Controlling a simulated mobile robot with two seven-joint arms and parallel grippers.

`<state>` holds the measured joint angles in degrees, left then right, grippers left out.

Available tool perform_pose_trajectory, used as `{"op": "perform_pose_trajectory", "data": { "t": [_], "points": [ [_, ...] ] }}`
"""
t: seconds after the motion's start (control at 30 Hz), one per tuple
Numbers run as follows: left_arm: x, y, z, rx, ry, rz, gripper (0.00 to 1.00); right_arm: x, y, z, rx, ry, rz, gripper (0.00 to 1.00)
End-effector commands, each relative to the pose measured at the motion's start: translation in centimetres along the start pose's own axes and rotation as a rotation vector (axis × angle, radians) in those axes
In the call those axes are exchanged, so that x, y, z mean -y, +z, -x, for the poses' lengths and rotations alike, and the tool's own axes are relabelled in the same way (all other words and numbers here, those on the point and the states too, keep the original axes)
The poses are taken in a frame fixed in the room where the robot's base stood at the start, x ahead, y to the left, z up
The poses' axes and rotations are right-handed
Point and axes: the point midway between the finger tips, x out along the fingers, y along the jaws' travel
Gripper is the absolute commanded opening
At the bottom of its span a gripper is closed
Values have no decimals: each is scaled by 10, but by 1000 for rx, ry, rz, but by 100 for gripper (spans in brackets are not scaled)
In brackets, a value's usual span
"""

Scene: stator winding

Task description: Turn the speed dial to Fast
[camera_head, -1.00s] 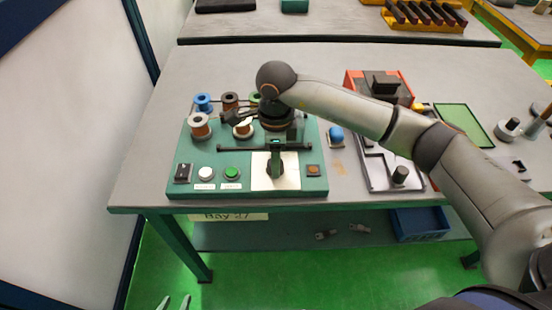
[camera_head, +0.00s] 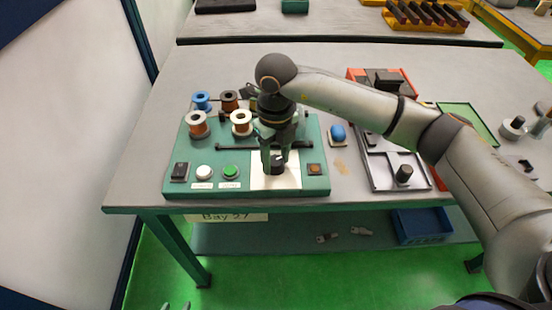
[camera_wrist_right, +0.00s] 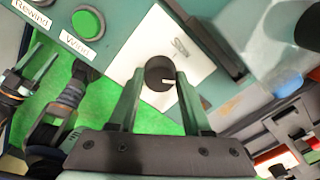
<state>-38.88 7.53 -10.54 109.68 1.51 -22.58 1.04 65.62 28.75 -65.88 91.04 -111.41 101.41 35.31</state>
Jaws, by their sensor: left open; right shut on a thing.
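The black speed dial (camera_wrist_right: 159,72) sits on a white plate (camera_wrist_right: 146,48) on the green winder panel. Its white pointer mark points to the right in the wrist view. In the head view, the right gripper (camera_head: 277,165) partly hides the dial.
Left of the plate are a green button (camera_head: 231,172), a white button (camera_head: 204,172) and a black switch (camera_head: 179,171). An orange-brown button (camera_head: 315,169) is on the right. Wire spools (camera_head: 241,123) stand behind. A grey tray (camera_head: 385,182) lies to the right.

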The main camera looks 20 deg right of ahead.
Motion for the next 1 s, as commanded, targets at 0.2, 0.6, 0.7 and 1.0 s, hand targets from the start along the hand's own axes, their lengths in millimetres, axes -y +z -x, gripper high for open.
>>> {"op": "perform_pose_trajectory", "data": {
  "t": [0.2,0.6,0.7,1.0],
  "points": [
    [0,3,-3,0,0,0,50,0,0,0,2,0,-205,0],
    [0,6,-5,1,0,0,50,0,1,1,3,0,-512,0],
    [0,6,-5,1,0,0,50,0,1,1,3,0,-562,0],
    [0,6,-5,1,0,0,50,0,1,1,4,0,-642,0]
  ]
}}
